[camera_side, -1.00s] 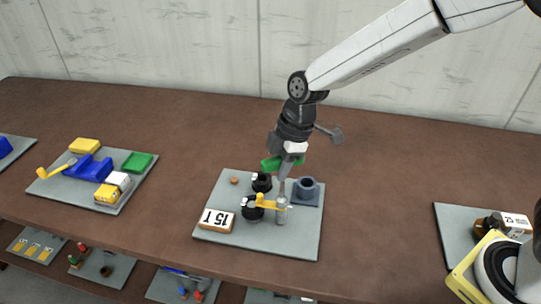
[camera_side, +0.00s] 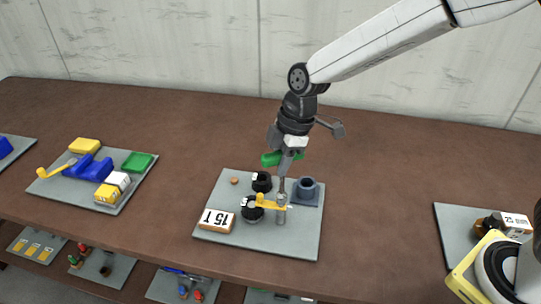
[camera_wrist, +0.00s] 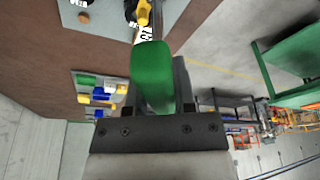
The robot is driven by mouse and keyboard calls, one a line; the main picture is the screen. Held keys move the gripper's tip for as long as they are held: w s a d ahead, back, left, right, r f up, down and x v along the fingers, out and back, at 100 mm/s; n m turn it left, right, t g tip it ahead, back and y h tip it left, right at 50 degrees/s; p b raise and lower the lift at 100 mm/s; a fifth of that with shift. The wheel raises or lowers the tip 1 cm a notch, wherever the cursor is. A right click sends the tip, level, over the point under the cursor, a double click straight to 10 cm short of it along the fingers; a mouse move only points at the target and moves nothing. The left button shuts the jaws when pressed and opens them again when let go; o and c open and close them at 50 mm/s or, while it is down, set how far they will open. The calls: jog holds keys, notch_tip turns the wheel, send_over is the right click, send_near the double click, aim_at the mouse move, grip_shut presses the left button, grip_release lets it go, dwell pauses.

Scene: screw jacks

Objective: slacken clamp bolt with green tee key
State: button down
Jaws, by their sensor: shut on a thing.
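My gripper (camera_side: 288,160) is shut on the green handle of the tee key (camera_side: 271,159), above the grey board (camera_side: 262,245). In the wrist view the green handle (camera_wrist: 153,75) sits between the jaws and hides much of what lies below. The key's grey shank points down, and its lower end meets or nearly meets the top of a grey metal post (camera_side: 281,215). A yellow clamp arm (camera_side: 268,203) runs left from that post. The clamp bolt itself is too small to tell apart there.
On the same board are two black knobs (camera_side: 252,210), a blue-grey socket block (camera_side: 307,191) and a white label block (camera_side: 217,220). Another board with blue, yellow and green parts (camera_side: 95,167) lies left. A black-and-white round device (camera_side: 497,268) is at lower right. Brown table between boards is clear.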

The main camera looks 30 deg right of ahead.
jog(key=shift+r, duration=0.1)
jog(key=shift+r, duration=3.45)
jog(key=shift+n, duration=0.3)
jog(key=shift+n, duration=0.4)
jog(key=shift+f, duration=0.1)
notch_tip(320, 180, down, 7)
jog(key=shift+r, duration=0.1)
jog(key=m, duration=0.2)
jog(key=shift+m, duration=0.3)
jog(key=shift+w+m+t+h, duration=0.15)
jog(key=shift+m+t, duration=0.25)
jog(key=shift+m, duration=0.85)
jog(key=shift+m+t+h, duration=0.15)
jog(key=shift+m+t, duration=0.25)
jog(key=shift+m, duration=0.85)
